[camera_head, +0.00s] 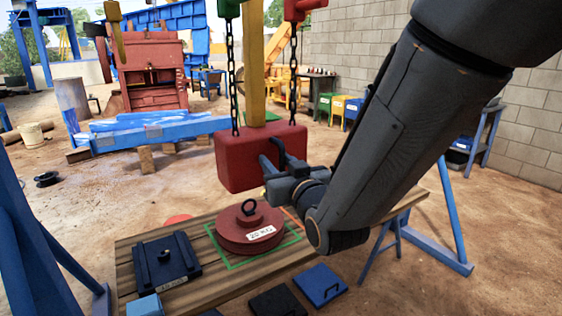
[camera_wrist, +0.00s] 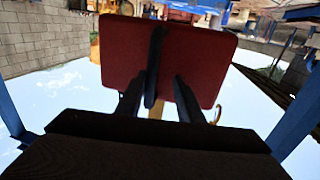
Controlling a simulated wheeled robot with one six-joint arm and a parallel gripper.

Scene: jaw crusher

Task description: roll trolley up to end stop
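A red block (camera_head: 262,156) hangs from two chains, one under a green fitting (camera_head: 229,8) and one under a red fitting (camera_head: 304,8) at the top edge. I cannot tell which part is the trolley, and I see no end stop for certain. My gripper (camera_head: 272,168) is at the block's near face. In the wrist view the red block (camera_wrist: 205,58) fills the upper middle. A dark upright bar (camera_wrist: 154,60), seemingly a handle on it, lies between my two fingers (camera_wrist: 160,82). The fingers stand apart, with a gap on the right of the bar.
Below, a wooden table (camera_head: 128,262) holds a red 20 KG disc weight (camera_head: 238,232) in a green outline and a dark slab weight (camera_head: 166,260). Blue stand legs (camera_head: 455,215) rise at the sides. A red machine (camera_head: 150,85) and blue beam (camera_head: 140,132) stand behind on open dirt.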

